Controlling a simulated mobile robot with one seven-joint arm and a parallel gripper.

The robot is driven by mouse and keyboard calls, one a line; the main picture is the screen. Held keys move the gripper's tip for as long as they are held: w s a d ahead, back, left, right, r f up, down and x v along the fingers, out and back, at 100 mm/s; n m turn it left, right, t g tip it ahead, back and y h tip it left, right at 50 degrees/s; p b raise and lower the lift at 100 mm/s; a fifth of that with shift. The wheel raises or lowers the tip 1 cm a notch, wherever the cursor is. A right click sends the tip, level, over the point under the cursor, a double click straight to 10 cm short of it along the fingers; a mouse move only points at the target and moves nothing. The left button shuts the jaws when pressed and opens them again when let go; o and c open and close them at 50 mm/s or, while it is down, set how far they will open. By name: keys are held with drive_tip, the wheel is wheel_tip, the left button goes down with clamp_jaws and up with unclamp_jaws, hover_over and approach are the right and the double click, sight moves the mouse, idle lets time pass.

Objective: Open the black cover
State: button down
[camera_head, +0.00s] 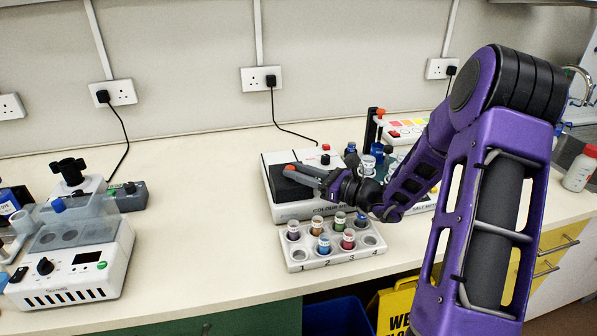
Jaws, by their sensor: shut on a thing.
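The black cover (284,186) lies on top of a white bench meter (277,159) in the middle of the counter. It looks flat and closed, as far as it shows. My gripper (291,168) reaches in from the right, with its fingertips at the cover's far edge. It is shut on the cover. The fingers and wrist hide part of the cover's right side and of the meter.
A white rack (297,254) with several coloured vials stands just in front of the meter. Bottles and a second instrument (405,127) stand to the right, partly behind my arm. A grey-topped device (70,262) is at the left; the counter between is clear.

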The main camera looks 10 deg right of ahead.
drive_tip(key=w, duration=1.1)
drive_tip(key=shift+w, duration=0.25)
drive_tip(key=c, duration=0.6)
unclamp_jaws()
drive_tip(key=shift+c, duration=0.2)
drive_tip(key=shift+s+d, duration=0.1)
drive_tip(key=v, duration=1.7)
drive_tip(key=shift+s+d+r, duration=0.1)
